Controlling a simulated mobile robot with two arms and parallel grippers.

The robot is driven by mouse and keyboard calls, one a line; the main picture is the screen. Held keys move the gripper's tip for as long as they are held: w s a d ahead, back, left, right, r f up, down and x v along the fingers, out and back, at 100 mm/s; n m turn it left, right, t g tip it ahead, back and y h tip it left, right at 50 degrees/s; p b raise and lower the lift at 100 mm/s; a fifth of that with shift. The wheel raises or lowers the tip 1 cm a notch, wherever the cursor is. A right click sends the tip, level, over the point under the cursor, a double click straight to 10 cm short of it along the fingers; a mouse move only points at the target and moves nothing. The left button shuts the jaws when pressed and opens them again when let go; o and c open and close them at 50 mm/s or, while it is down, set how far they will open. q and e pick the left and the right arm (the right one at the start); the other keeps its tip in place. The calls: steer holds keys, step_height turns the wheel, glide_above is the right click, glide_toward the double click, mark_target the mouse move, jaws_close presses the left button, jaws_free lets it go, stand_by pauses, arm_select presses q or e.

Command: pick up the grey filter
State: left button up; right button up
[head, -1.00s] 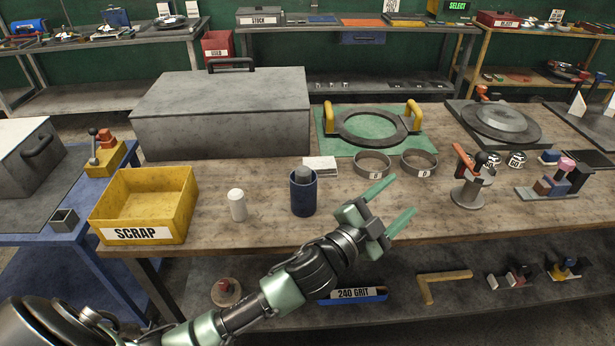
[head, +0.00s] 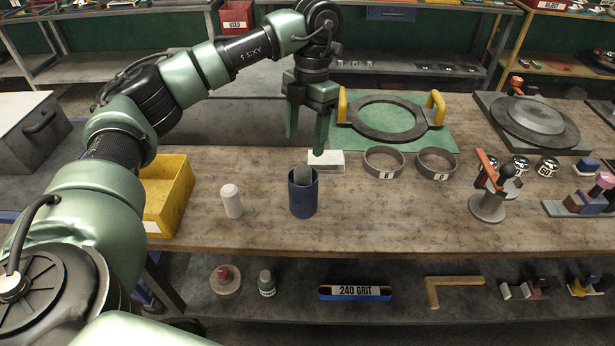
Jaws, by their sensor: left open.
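The grey filter appears to be the grey piece (head: 303,175) standing inside a dark blue cup (head: 303,200) on the workbench; its lower part is hidden by the cup. My left gripper (head: 305,146) points straight down with its two green fingers apart and nothing between them. In the picture its fingertips are just above the cup's mouth, apart from the grey piece. How far off they are in depth is hard to tell. My right gripper is not in view.
A white cylinder (head: 232,201) and the yellow scrap bin (head: 170,200) stand left of the cup. A white block (head: 326,167) lies just behind it, with two grey rings (head: 384,162) to the right. The bench front right of the cup is clear.

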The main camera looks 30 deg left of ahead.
mark_target(303, 167)
arm_select(q)
steer(key=shift+s+a+f, duration=0.15)
steer(key=shift+a, duration=0.25)
steer(key=f+p, duration=0.1)
steer(key=f, duration=0.1)
steer(key=f+p, duration=0.1)
steer(key=f, duration=0.1)
steer(key=d+f+p, duration=0.1)
steer(key=f, duration=0.1)
steer(key=shift+s+f, duration=0.1)
steer(key=shift+s, duration=0.15)
steer(key=shift+f, duration=0.45)
jaws_close()
